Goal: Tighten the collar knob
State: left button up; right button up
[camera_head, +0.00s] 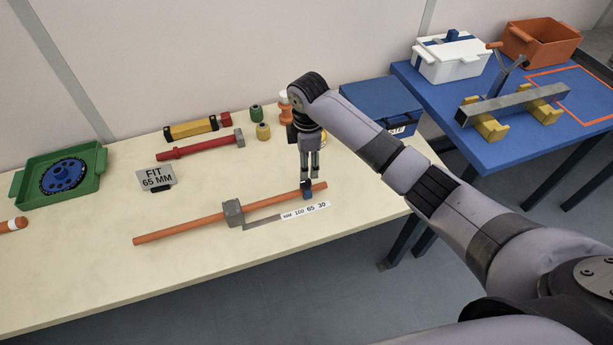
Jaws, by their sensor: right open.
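An orange tube (180,230) lies across the cream table (220,290), slanting up to the right. A grey block (233,213) sits around its middle. A small dark blue piece (306,191), perhaps the collar with its knob, is on the tube near its right end. My right gripper (309,177) points down directly above this blue piece, with its fingers open. The fingertips are very close to it, and I cannot tell if they touch. A scale strip marked 100, 65, 30 (306,211) lies in front of the tube. A sign (157,178) reads "FIT 65 MM". My left gripper is not in view.
A green tray (92,188) with a blue wheel stands at the left. A red tool (200,147), a yellow level-like bar (190,129) and small pots lie behind. A blue case (380,100) is behind my right arm. The table's front is clear.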

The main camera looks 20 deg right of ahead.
aim_at(307, 181)
jog(key=f, duration=0.8)
jog(key=shift+w+f, duration=0.1)
jog(key=shift+w, duration=0.1)
grip_shut()
